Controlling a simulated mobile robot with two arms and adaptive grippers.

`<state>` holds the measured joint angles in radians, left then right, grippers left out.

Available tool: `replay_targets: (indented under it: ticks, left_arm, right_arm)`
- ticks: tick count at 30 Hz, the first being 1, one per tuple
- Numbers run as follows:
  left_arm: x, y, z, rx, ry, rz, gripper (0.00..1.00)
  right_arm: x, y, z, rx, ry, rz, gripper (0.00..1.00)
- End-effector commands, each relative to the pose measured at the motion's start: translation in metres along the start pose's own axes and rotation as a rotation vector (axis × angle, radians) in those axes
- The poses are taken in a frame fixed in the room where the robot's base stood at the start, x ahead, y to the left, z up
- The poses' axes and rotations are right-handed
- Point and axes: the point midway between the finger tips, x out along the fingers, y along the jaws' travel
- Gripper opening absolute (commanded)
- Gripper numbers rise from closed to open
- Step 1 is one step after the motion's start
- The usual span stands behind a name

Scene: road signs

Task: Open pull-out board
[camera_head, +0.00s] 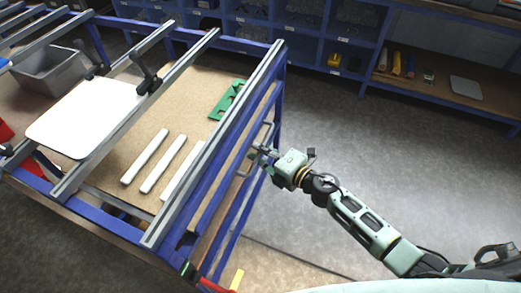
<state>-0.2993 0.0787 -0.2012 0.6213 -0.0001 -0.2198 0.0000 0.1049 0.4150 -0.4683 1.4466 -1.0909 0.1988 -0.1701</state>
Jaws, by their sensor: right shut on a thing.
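The pull-out board (211,210) shows as a thin wooden edge along the right side of the blue-framed workbench (234,234), below its top rails. A grey bow handle (242,172) sticks out from that side. My right gripper (260,154) reaches in from the right and is shut on the handle, at the bench's side. Its fingers are small in this view and partly merge with the handle. The board looks close to flush with the bench frame. My left gripper is not in view.
A grey bin (52,73) stands at the left. Blue shelving (300,45) lines the back. The grey floor (400,130) right of the bench is clear.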

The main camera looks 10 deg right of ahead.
Motion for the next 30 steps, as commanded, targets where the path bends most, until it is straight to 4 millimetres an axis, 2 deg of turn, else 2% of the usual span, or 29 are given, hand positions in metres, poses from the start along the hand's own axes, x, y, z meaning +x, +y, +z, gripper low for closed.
replay_targets:
  ticks: [11,16,20,30]
  left_arm:
    - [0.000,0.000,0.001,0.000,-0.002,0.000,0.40]
    - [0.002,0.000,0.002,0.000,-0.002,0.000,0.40]
    - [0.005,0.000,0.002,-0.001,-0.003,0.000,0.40]
    - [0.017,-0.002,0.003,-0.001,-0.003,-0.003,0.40]
  right_arm:
    - [-0.001,0.000,0.001,-0.005,-0.001,0.000,0.00]
    - [-0.010,-0.003,0.004,-0.006,-0.001,-0.001,0.00]
    - [-0.027,-0.008,0.012,-0.007,-0.002,-0.003,0.00]
    - [-0.095,-0.024,0.040,-0.009,-0.001,-0.004,0.00]
